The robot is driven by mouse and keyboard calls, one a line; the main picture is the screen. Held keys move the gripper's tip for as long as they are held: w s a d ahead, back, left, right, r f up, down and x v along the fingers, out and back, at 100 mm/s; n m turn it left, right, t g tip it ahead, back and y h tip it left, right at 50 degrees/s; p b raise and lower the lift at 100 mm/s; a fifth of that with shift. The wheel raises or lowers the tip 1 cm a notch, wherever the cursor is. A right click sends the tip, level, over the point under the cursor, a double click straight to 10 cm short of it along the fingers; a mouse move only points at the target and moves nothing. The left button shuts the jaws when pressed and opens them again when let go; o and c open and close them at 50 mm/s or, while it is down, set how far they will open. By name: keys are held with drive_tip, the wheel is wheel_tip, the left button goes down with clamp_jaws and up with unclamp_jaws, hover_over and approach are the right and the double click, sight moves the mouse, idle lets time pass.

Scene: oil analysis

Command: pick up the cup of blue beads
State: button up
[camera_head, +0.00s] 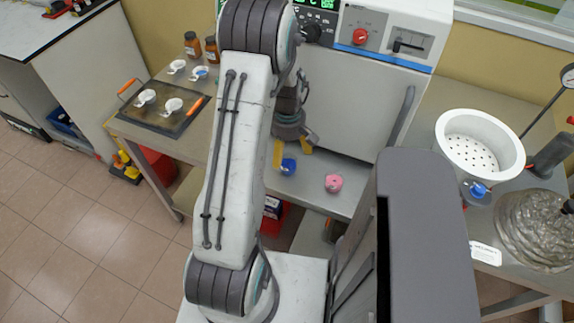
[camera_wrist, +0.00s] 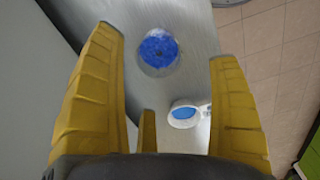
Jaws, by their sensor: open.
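A small cup of blue beads (camera_head: 288,166) sits on the grey counter (camera_head: 315,200) in front of the white oven. My gripper (camera_head: 292,152) points down just over it in the head view, its yellow fingers apart. In the wrist view a round patch of blue in a pale cup (camera_wrist: 158,50) shows between the open fingertips of my gripper (camera_wrist: 165,55), with nothing held. A second white cup with blue contents (camera_wrist: 183,114) shows lower in that view. A white cup with blue in it (camera_head: 199,73) also stands at the left in the head view; I cannot tell if they match.
A pink cup of beads (camera_head: 333,183) sits to the right on the counter. The white oven (camera_head: 355,95) stands close behind my gripper. A tray with white cups (camera_head: 165,108) and brown jars (camera_head: 192,44) are at left. A white perforated pot (camera_head: 480,143) stands at right.

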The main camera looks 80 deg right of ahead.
sight(288, 164)
drive_tip(key=shift+n, duration=0.6)
drive_tip(key=shift+f, duration=0.25)
drive_tip(key=shift+s+f+p, duration=0.1)
drive_tip(key=shift+f+p, duration=0.95)
drive_tip(key=shift+f, duration=2.4)
drive_tip(key=shift+c, duration=0.2)
drive_tip(key=c, duration=1.3)
drive_tip(key=shift+r, duration=0.15)
drive_tip(key=shift+c, duration=0.2)
